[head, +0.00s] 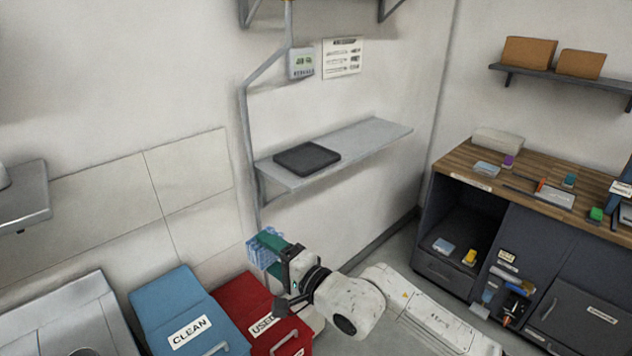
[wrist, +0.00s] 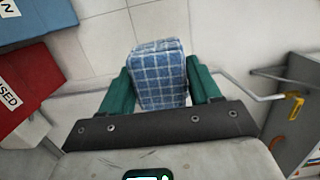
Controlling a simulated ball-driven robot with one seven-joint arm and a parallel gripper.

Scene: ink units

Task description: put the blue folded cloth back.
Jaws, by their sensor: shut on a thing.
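The blue folded cloth (wrist: 158,75) has a white check pattern. In the wrist view it sits between the two green fingers of my gripper (wrist: 160,88), which are shut on it. In the head view the cloth (head: 265,245) shows at the end of my gripper (head: 270,243), in the air near the wall, above and behind the bins. The blue bin marked CLEAN (head: 180,300) and the red bin marked USED (head: 255,300) stand below it, both with closed lids. Part of the cloth is hidden by the fingers.
A grey wall shelf (head: 370,143) holds a dark flat pad (head: 307,158); the rest of its top is clear. A metal pole runs down the wall by the shelf's left end. A wood-topped cabinet (head: 465,155) with small items stands at right. A metal sink (head: 70,325) is at lower left.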

